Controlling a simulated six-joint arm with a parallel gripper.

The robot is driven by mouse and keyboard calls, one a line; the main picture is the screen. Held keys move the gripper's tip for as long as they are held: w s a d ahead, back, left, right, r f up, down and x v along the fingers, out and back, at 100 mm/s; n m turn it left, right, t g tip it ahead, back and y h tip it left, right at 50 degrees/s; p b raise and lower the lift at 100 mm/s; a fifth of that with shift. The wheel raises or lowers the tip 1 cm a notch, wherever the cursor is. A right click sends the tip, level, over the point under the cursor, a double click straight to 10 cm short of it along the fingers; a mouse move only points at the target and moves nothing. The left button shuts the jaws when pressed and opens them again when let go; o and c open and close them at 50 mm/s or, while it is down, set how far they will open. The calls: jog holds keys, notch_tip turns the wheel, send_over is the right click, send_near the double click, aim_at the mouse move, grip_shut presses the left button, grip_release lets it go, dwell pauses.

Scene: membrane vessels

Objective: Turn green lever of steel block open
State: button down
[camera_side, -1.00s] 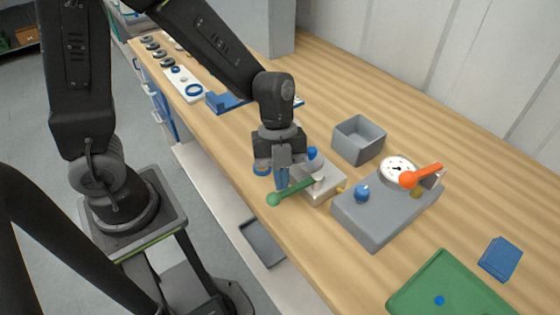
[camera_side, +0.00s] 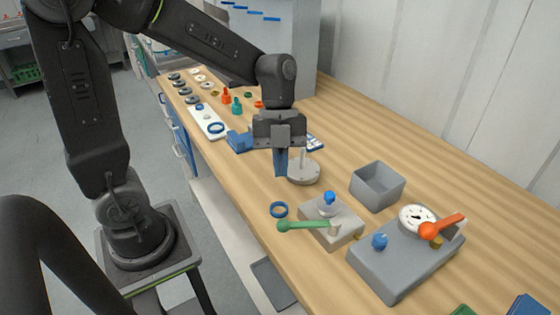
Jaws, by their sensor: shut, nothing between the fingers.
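The small steel block (camera_side: 345,239) sits on the bench in the middle. Its green lever (camera_side: 303,225) pivots at the front right of the top and points left, with the knob end sticking out past the block's left side. A blue knob (camera_side: 328,198) stands on the block behind the lever. My gripper (camera_side: 281,174) points down with its blue fingers shut and empty. It is behind and above the lever in the picture, apart from it, and near a round grey disc with an upright post (camera_side: 303,172).
A larger grey block (camera_side: 385,267) with a dial and an orange lever (camera_side: 442,227) stands close on the right. An open grey bin (camera_side: 378,187) stands behind. Clear bench lies at the back right.

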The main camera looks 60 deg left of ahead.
aim_at(295, 222)
jog(key=w+a, duration=0.3)
jog(key=w, duration=0.2)
jog(key=x, duration=1)
jog(key=shift+s+d+r, duration=0.1)
jog(key=shift+s+d, duration=0.2)
jog(key=shift+d, duration=0.25)
jog(key=shift+s+d+r, duration=0.1)
jog(key=shift+s+d, duration=0.2)
jog(key=shift+d, duration=0.3)
jog(key=shift+s+d, duration=0.35)
jog(key=shift+d, duration=0.25)
jog(key=shift+s+d, duration=0.55)
jog(key=shift+s+d+f, duration=0.1)
jog(key=shift+s+d, duration=0.25)
jog(key=shift+d, duration=0.25)
jog(key=shift+s+d, duration=0.4)
jog(key=shift+d, duration=0.2)
jog(key=shift+s, duration=0.1)
